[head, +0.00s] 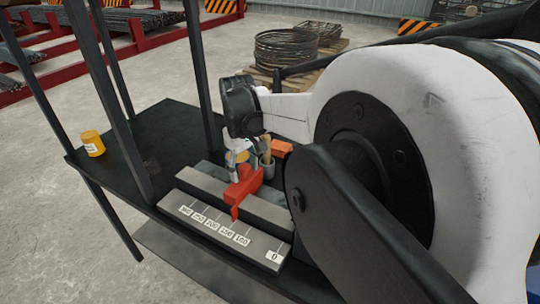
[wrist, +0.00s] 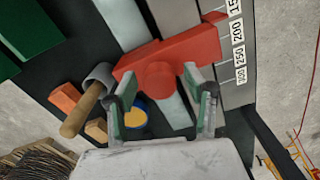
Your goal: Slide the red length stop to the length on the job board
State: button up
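The red length stop (head: 243,186) sits across the grey rail of a bench scale (head: 224,226) marked 0 and 100 to 300. Its arm points at the scale near the 150 and 200 marks; I cannot tell the exact reading. In the wrist view the red stop (wrist: 190,50) shows a round red knob (wrist: 160,82). My gripper (wrist: 160,78) is open, its fingertips on either side of the knob with gaps visible. In the head view my gripper (head: 238,152) is just behind the stop, partly hidden. The job board is not in view.
A grey cup with a wooden handle (wrist: 82,112), orange blocks (wrist: 66,98) and a blue-and-yellow round item (wrist: 136,118) lie close to my gripper. Dark posts (head: 110,95) rise by the table (head: 165,125).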

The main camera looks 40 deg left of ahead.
notch_tip(320, 180, up, 12)
dwell(0.6)
jog(key=shift+w, duration=0.1)
